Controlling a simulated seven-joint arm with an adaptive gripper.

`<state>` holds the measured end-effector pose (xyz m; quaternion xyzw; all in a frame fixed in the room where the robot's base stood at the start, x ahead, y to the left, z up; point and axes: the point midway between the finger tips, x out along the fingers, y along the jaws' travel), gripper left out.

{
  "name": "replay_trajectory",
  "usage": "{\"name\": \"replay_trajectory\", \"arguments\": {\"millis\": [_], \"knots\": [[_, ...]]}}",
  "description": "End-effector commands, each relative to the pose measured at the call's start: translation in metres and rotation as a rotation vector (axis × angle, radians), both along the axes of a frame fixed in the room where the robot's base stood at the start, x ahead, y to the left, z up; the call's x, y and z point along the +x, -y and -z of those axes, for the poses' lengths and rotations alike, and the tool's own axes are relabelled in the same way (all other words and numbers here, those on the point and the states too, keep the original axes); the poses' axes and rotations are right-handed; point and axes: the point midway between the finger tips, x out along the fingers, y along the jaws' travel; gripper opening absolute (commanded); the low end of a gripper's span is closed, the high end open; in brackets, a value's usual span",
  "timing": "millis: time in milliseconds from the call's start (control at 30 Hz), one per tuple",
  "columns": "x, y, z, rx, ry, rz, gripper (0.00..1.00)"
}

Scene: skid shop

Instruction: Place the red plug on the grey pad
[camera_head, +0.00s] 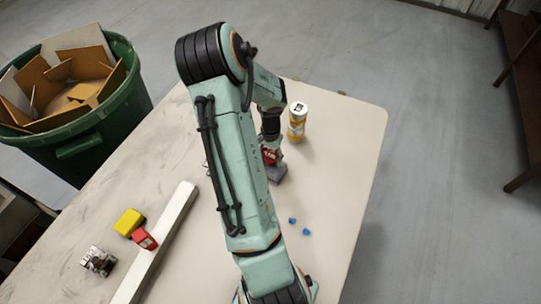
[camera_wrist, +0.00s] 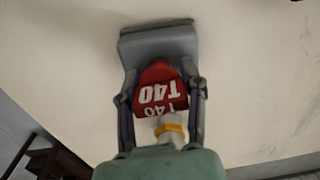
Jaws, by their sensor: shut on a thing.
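The red plug (camera_wrist: 162,88), marked T40 in white, is between the two fingers of my gripper (camera_wrist: 161,92), which is shut on it. In the head view the plug (camera_head: 270,156) shows partly behind my arm, at my gripper (camera_head: 270,150). The grey pad (camera_wrist: 158,41) lies just beyond the plug in the wrist view, and the plug's far end overlaps its near edge. The pad (camera_head: 278,173) is partly hidden by my arm in the head view. I cannot tell whether the plug touches the pad.
A yellow and white can (camera_head: 297,122) stands close behind my gripper. Two small blue pieces (camera_head: 298,226) lie nearer. At left are a white bar (camera_head: 160,240), a yellow block (camera_head: 129,222), another red piece (camera_head: 145,239) and a metal part (camera_head: 98,261). A green bin (camera_head: 82,143) stands beside the table.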

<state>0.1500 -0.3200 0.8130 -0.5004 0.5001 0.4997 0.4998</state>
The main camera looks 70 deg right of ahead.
Motion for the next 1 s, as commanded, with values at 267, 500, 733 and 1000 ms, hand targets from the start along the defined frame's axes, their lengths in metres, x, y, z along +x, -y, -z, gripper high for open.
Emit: {"name": "replay_trajectory", "arguments": {"millis": [267, 500, 733, 1000], "knots": [[0.000, 0.000, 0.001, 0.000, 0.000, 0.000, 0.67], [0.000, 0.000, -0.003, -0.001, 0.001, 0.000, 0.67], [0.001, 0.001, -0.045, -0.006, 0.005, -0.002, 0.67], [0.001, 0.001, -0.103, -0.004, 0.003, -0.002, 0.67]]}}
